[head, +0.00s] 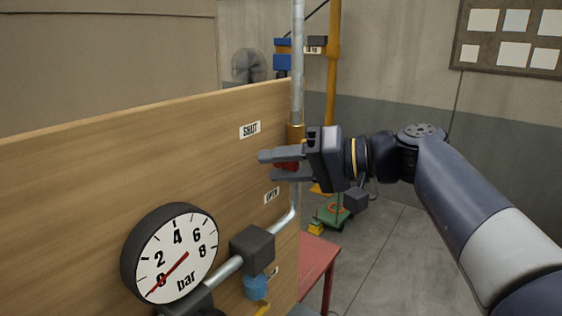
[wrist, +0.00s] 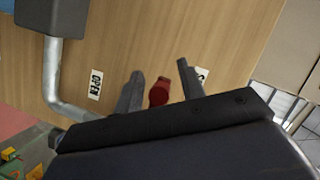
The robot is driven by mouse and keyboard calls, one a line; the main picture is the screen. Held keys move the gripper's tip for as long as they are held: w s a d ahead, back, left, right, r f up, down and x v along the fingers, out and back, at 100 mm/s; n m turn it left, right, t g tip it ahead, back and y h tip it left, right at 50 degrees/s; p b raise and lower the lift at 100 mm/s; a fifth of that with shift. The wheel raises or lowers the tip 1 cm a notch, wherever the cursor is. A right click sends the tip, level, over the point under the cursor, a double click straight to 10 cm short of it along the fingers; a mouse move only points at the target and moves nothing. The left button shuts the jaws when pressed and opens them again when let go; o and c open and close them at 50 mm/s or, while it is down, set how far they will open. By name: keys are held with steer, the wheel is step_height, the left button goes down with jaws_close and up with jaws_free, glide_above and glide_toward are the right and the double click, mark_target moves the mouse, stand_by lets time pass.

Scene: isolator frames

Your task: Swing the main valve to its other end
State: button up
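The main valve has a brass body (head: 295,132) on the vertical grey pipe and a red lever (head: 288,165). The lever also shows in the wrist view (wrist: 159,92). My gripper (head: 270,166) reaches in from the right with its fingers above and below the lever. In the wrist view my gripper (wrist: 160,70) is open, with the lever between the fingers and gaps showing on both sides. The SHUT label (head: 250,130) is above the fingers; the OPEN label (head: 272,195) is below. My gripper hides much of the lever, so its exact angle is unclear.
A wooden panel (head: 80,190) stands behind the valve. A pressure gauge (head: 178,250) reads about 0 bar. A dark box (head: 252,249) sits on the lower pipe. A red table (head: 318,262) stands below. Floor at the right is largely clear.

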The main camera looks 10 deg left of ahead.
jaws_close()
stand_by(0.4)
